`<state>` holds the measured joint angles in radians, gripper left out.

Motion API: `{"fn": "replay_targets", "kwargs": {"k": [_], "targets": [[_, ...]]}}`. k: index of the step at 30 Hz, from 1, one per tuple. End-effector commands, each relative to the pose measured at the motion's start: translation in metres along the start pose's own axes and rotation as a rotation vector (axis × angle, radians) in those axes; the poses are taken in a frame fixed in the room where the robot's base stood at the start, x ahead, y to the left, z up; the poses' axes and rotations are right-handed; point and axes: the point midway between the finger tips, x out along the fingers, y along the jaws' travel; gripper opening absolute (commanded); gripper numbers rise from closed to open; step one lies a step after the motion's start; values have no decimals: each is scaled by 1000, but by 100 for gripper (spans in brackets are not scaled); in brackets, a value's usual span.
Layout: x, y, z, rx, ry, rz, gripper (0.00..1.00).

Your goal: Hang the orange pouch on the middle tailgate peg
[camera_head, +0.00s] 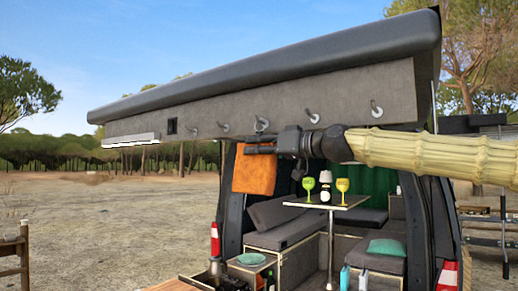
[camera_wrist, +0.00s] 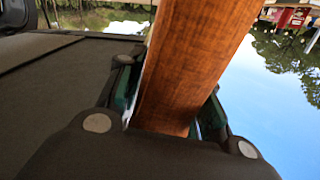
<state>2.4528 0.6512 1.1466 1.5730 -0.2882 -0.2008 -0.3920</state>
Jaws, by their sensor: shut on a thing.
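The orange pouch (camera_head: 254,172) hangs below my gripper (camera_head: 260,145), its top edge at the fingers. In the wrist view my gripper (camera_wrist: 168,112) is shut with its fingers on both sides of an orange-brown surface, the pouch (camera_wrist: 195,60). The middle tailgate peg (camera_head: 261,124) is a metal hook on the grey inner panel of the raised tailgate (camera_head: 350,90). In the head view the gripper and pouch are just below this peg. I cannot tell the depth gap between pouch and peg, and the pouch's loop is not clearly visible.
Other pegs line the panel: two to the left (camera_head: 223,127) and two to the right (camera_head: 312,116) (camera_head: 376,109). A light bar (camera_head: 130,139) is at the left. Below stand a table with green and yellow goblets (camera_head: 342,188) and grey benches. Open ground lies to the left.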

Motion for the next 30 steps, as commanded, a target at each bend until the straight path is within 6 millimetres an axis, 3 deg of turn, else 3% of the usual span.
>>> {"fn": "replay_targets", "kwargs": {"k": [1,5,19,30], "targets": [[0,0,0,0,1,0,37],[0,0,0,0,0,0,60],[-9,0,0,0,1,1,60],[-70,1,-1,0,2,1,60]]}}
